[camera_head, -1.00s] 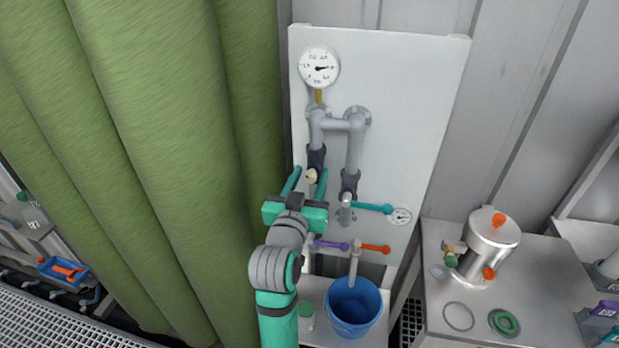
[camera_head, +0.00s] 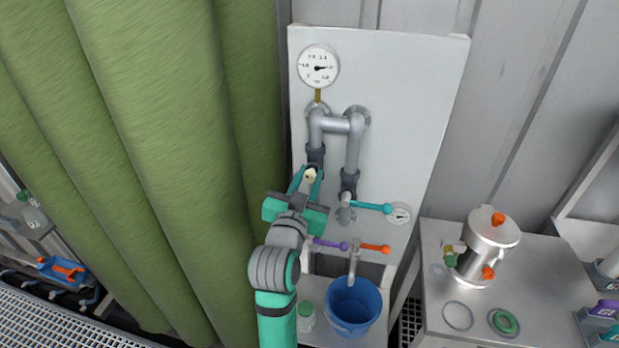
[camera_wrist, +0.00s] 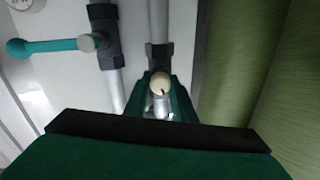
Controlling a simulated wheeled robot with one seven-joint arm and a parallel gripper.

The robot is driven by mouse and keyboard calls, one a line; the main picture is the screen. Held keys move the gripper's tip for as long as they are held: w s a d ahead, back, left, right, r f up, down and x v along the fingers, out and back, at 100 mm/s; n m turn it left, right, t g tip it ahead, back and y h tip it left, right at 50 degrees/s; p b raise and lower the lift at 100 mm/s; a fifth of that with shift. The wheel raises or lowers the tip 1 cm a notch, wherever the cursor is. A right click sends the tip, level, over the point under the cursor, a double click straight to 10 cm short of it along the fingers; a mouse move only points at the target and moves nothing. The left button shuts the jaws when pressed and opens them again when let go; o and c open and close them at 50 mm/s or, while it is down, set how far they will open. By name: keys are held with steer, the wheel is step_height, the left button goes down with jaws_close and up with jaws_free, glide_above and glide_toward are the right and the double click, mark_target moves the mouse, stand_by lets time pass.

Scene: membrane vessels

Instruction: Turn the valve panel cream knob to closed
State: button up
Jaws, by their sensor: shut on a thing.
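The cream knob (camera_head: 311,174) sits on the left pipe of the white valve panel (camera_head: 420,110), just below a dark fitting. My gripper (camera_head: 309,177) has its two teal fingers on either side of the knob and is shut on it. In the wrist view the round cream knob (camera_wrist: 160,83) shows between the fingertips (camera_wrist: 161,88), with a small dark mark on its lower face. Which knob position counts as closed cannot be told from these views.
A teal lever (camera_head: 372,207) is on the pipe to the right. Purple (camera_head: 331,244) and orange (camera_head: 375,248) levers are below, above a blue bucket (camera_head: 353,306). Pressure gauges (camera_head: 319,66) are on the panel. A green curtain (camera_head: 170,150) hangs close on the left.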

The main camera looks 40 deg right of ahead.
steer(key=m, duration=0.5)
steer(key=shift+m, duration=0.3)
steer(key=m, duration=0.6)
steer(key=shift+f, duration=0.1)
steer(key=m, duration=0.5)
steer(key=shift+m, duration=0.4)
steer(key=m, duration=0.3)
steer(key=shift+s+d+f+m, duration=0.1)
steer(key=shift+m, duration=1.1)
steer(key=o, duration=1.1)
steer(key=shift+c, duration=0.2)
steer(key=v, duration=1.1)
